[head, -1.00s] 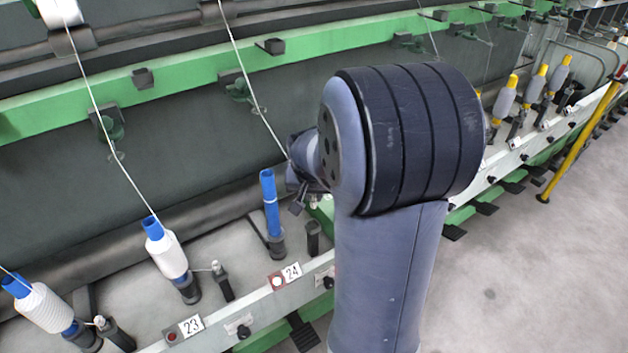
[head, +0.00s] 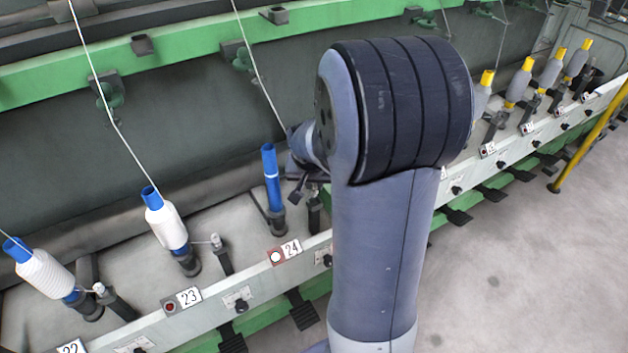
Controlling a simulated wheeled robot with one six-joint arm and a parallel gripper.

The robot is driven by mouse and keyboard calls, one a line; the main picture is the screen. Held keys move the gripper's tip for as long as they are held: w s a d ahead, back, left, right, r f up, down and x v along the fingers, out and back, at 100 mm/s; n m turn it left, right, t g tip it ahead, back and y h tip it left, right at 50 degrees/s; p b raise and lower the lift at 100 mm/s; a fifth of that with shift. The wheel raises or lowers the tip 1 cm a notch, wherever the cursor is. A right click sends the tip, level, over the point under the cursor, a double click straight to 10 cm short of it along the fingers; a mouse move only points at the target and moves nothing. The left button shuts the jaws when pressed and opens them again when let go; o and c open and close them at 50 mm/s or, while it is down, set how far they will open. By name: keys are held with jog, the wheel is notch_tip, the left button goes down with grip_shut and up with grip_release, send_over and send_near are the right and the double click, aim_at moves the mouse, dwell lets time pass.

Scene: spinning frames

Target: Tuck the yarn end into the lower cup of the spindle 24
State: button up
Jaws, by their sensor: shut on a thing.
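Spindle 24 (head: 272,178) carries a bare blue tube with a white band and stands in a dark lower cup (head: 276,222), above the plate marked 24 (head: 290,248). The white yarn (head: 262,82) runs down from the upper left to my gripper (head: 298,180). My gripper is shut on the yarn, a little right of the blue tube's upper part and apart from it in the picture. My own arm hides much of the gripper, and its fingertips and the yarn end are too small or covered to make out.
Spindle 23 (head: 166,222) with a full white bobbin stands to the left, and another full bobbin (head: 45,274) stands farther left. Grey bobbins with yellow tops (head: 520,82) stand at the far right. A green rail (head: 180,62) crosses above. Open floor (head: 520,270) lies at right.

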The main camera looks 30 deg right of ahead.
aim_at(314, 191)
jog(key=shift+f+b, duration=1.35)
jog(key=shift+f, duration=0.4)
jog(key=o, duration=0.8)
jog(key=shift+c, duration=0.2)
jog(key=shift+r, duration=0.1)
jog(key=p+v, duration=0.1)
jog(key=v, duration=0.9)
jog(key=shift+r+p, duration=0.3)
jog(key=shift+p, duration=0.1)
jog(key=shift+s+a, duration=0.1)
